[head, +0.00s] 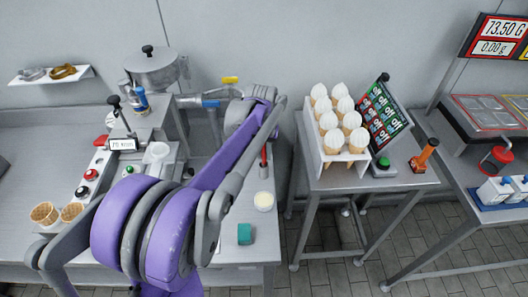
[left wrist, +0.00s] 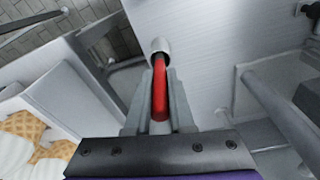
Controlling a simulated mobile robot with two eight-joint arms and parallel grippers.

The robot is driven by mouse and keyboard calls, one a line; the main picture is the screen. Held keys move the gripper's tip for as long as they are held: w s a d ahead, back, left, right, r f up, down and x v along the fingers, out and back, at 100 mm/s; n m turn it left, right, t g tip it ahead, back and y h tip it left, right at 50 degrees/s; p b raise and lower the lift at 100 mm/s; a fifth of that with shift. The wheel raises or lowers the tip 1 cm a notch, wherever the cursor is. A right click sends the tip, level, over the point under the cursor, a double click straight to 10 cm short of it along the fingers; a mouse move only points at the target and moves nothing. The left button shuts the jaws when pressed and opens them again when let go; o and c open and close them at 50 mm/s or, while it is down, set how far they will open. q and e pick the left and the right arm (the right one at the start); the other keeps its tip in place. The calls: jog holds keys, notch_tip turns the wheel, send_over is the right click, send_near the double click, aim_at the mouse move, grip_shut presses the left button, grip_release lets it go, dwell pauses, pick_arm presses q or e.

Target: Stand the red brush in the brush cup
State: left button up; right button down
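The red brush (left wrist: 160,95) lies between the two grey fingers of my left gripper (left wrist: 160,76) in the left wrist view. The fingers look closed on it from both sides. I cannot tell how deep the brush is in the cup. In the head view a short piece of the red brush (head: 264,155) shows upright at the right side of the left counter. My purple arm hides most of the gripper there. My right gripper is not in view.
A round white tub (head: 264,201) and a green block (head: 245,234) lie near the counter's right edge. A white rack of cones (head: 335,155) stands on a separate table to the right, across a gap. Waffle cones (head: 58,212) and a machine stand left.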

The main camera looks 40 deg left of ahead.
pick_arm(q)
jog(key=o, duration=0.5)
jog(key=shift+r, duration=0.1)
jog(key=r, duration=0.7)
jog(key=s+r, duration=0.1)
jog(key=r, duration=0.2)
jog(key=shift+s+d+r+p, duration=0.1)
jog(key=shift+d+r+p, duration=0.15)
jog(key=shift+p, duration=0.05)
jog(key=s+d+f+m+t, duration=0.1)
jog(key=s+d+f, duration=0.3)
jog(key=s+d, duration=0.1)
jog(key=s+d+f+m+t, duration=0.2)
jog(key=s+d+f, duration=0.3)
jog(key=s+d, duration=0.1)
jog(key=s+d+f+m+t, duration=0.1)
jog(key=s+d+f+m, duration=0.1)
jog(key=s+d+f, duration=0.2)
jog(key=shift+s+d+f+h, duration=0.2)
jog(key=shift+s+d, duration=0.25)
jog(key=shift+d, duration=0.3)
jog(key=shift+s+d+f+h, duration=0.15)
jog(key=shift+s+d, duration=0.25)
jog(key=shift+d, duration=0.35)
